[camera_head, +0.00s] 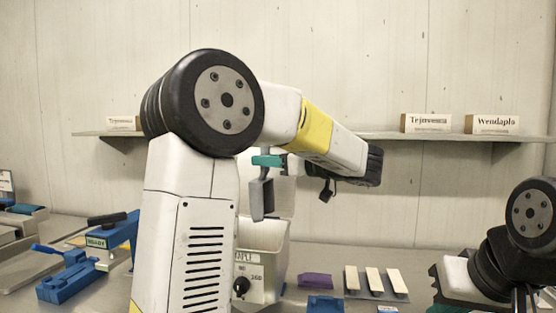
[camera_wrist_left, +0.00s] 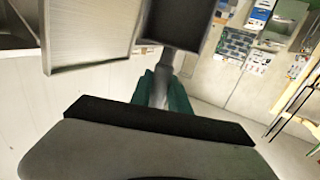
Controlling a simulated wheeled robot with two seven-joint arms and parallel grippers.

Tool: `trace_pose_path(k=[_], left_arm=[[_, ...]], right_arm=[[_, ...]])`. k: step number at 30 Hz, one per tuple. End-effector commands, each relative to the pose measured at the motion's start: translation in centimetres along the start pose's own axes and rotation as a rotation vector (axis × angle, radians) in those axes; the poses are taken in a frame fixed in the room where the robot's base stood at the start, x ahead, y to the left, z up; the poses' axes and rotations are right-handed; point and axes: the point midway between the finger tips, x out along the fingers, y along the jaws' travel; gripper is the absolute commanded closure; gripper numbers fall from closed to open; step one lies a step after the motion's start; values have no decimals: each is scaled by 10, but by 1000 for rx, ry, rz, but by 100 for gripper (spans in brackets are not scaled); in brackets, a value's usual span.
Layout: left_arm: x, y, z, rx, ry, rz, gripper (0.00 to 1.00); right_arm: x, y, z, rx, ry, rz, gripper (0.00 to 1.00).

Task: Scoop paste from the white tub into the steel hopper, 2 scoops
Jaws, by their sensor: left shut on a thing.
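My left gripper (camera_head: 272,161) is shut on the handle of a grey scoop (camera_head: 261,196). The scoop hangs down above a pale grey open box with a knob and label (camera_head: 268,262), which looks like the hopper. In the left wrist view the teal fingers of my left gripper (camera_wrist_left: 162,98) close around the handle, and the dark scoop (camera_wrist_left: 180,20) extends away from them. I cannot tell whether paste is in the scoop. The white tub cannot be made out; my left arm covers much of the middle. My right gripper is not in view.
Several pale bars on a plate (camera_head: 376,282) and a purple item (camera_head: 316,280) lie right of the box. A blue device (camera_head: 70,276) stands at left. A wall shelf (camera_head: 375,135) carries labelled boxes. My right arm occupies the right edge.

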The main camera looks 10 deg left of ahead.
Motion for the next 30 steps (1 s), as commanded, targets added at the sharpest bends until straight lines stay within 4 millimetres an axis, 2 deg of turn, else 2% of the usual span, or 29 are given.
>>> trace_pose_path(k=[1,12,30], left_arm=[[0,-1,-7,-32,-81,-1,100],[2,-1,-24,-154,-662,4,100],[1,0,-45,-312,-1426,11,100]], right_arm=[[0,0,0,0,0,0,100],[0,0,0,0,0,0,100],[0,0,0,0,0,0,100]])
